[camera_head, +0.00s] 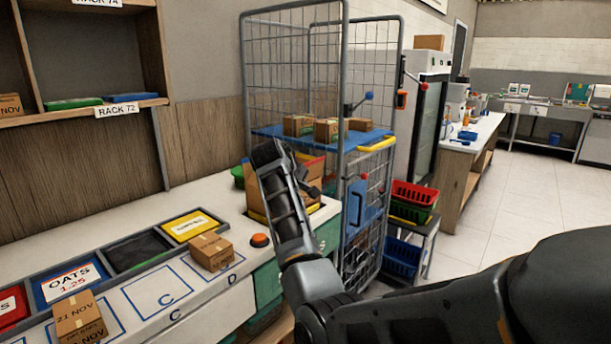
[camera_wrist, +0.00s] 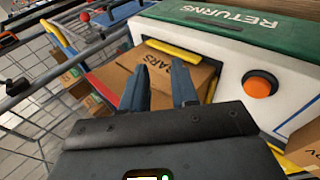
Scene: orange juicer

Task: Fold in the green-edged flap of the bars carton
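The bars carton (camera_wrist: 162,72) is a brown cardboard box marked "BARS" in the middle of the wrist view. A yellow edge strip (camera_wrist: 175,51) lies along its far side, and a red strip (camera_wrist: 98,82) shows at its left. In the head view the carton (camera_head: 254,204) is at the counter's far end, largely hidden by my arm. I cannot make out the green-edged flap with certainty. My gripper (camera_wrist: 158,72) is open, its two dark fingers apart over the carton, with cardboard visible between them. I cannot tell whether they touch it.
A wire cage trolley (camera_head: 295,75) with small cartons on a blue shelf stands close behind the carton. A green "RETURNS" panel (camera_wrist: 225,22) and an orange button (camera_wrist: 260,86) are beside it. A small carton (camera_head: 211,252) sits on the counter (camera_head: 130,210) nearer me.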

